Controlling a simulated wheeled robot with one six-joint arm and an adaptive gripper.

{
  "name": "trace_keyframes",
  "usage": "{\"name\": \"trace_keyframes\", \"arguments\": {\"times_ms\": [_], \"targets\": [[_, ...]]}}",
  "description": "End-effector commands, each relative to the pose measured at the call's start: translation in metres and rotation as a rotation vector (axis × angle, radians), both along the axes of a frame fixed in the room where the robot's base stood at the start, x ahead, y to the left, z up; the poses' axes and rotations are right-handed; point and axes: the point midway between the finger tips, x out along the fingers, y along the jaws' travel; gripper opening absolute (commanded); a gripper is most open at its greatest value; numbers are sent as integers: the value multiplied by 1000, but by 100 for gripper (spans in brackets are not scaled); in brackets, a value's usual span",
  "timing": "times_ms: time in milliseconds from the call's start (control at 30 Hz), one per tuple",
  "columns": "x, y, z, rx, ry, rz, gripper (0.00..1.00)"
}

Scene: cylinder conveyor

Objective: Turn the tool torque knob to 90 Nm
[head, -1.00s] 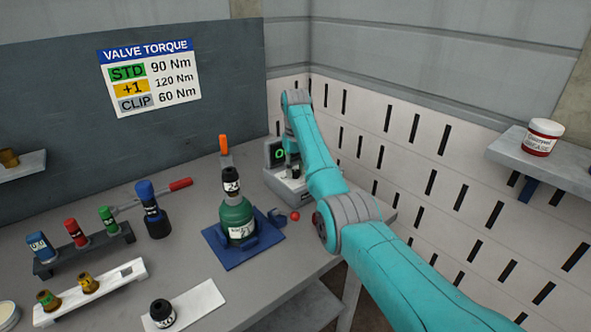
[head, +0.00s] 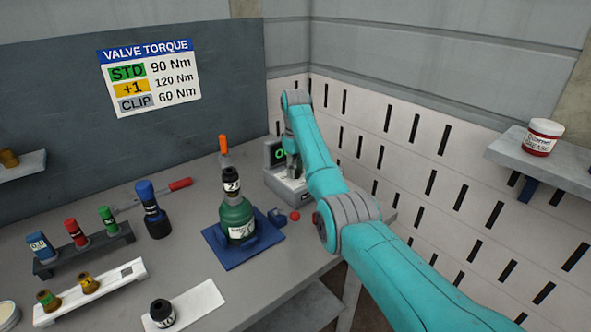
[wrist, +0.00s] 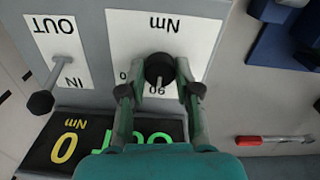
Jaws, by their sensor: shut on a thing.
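The torque knob (wrist: 160,68), dark and round, sits on a white "Nm" scale plate (wrist: 195,25) in the wrist view, which shows it upside down. My gripper (wrist: 160,90) has one finger on each side of the knob and is shut on it. The tool's display (wrist: 70,142) shows a yellow "0 Nm" and green letters partly hidden by my gripper. In the head view the grey tool (head: 287,188) stands at the table's back right, with my arm covering part of it.
A black-ended lever (wrist: 40,101) stands beside the knob at an IN/OUT label. A green bottle (head: 236,217) stands in a blue holder, with a red ball (head: 295,215) nearby. A sign (head: 150,77) lists STD 90, +1 120 and CLIP 60 Nm.

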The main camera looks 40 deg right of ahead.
Motion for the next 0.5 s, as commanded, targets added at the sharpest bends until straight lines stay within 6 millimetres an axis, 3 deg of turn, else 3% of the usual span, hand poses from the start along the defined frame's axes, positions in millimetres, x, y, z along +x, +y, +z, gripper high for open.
{"name": "trace_keyframes", "arguments": {"times_ms": [167,200,300,500], "targets": [[0,0,0,0,0,-1,0],[0,0,0,0,0,-1,35],[0,0,0,0,0,-1,58],[0,0,0,0,0,-1,58]]}}
